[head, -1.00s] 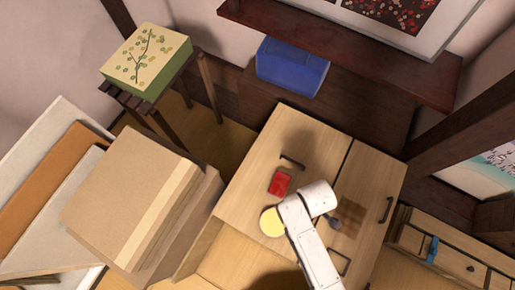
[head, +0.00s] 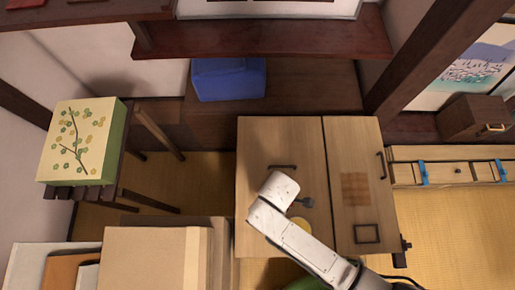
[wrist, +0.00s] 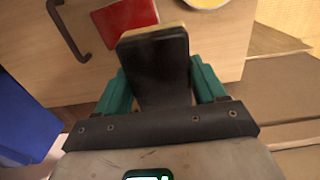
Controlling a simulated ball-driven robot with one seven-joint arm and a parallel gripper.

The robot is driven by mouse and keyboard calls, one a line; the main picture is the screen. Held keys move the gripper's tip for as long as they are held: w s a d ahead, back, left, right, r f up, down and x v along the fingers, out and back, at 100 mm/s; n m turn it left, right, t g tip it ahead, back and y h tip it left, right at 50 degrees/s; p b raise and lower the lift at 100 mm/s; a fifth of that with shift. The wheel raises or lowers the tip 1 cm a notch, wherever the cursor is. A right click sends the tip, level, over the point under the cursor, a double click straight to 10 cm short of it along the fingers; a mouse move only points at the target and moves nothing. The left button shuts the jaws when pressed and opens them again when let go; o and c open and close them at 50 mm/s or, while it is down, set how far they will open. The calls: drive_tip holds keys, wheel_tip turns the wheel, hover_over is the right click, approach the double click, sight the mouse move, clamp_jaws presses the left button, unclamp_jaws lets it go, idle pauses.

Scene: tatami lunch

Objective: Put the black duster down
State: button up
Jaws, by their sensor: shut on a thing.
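The black duster (wrist: 155,75) is in the wrist view, a flat dark block with a thin yellowish layer along its far edge. My gripper (wrist: 161,82) is shut on it, with a teal finger on either side. Beyond it is the wooden top of a low cabinet (wrist: 215,38); the gap between duster and top is hard to judge.
A red flat thing (wrist: 120,24) and a yellow disc (wrist: 205,3) lie on the cabinet top near the duster; the disc also shows in the head view (head: 301,224). A blue box (head: 228,79) stands behind. Cardboard boxes (head: 150,262) are at front left. The cabinet top's back is clear.

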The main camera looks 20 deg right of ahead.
drive_tip(key=w+a+f, duration=0.1)
drive_tip(key=w+f, duration=0.1)
drive_tip(key=w+a+f, duration=0.1)
drive_tip(key=w+f, duration=0.1)
drive_tip(key=w+a+f+b, duration=0.1)
drive_tip(key=w+f, duration=0.1)
drive_tip(key=f, duration=0.1)
drive_tip(key=shift+w+a, duration=0.1)
drive_tip(key=shift+a, duration=0.3)
drive_tip(key=shift+f+b, duration=0.3)
drive_tip(key=shift+f, duration=1.25)
drive_tip(key=shift+f, duration=0.1)
drive_tip(key=o, duration=0.9)
drive_tip(key=shift+o, duration=0.2)
wheel_tip(320, 180, up, 12)
drive_tip(key=p, duration=0.1)
drive_tip(key=shift+p, duration=0.35)
drive_tip(key=shift+d, duration=0.15)
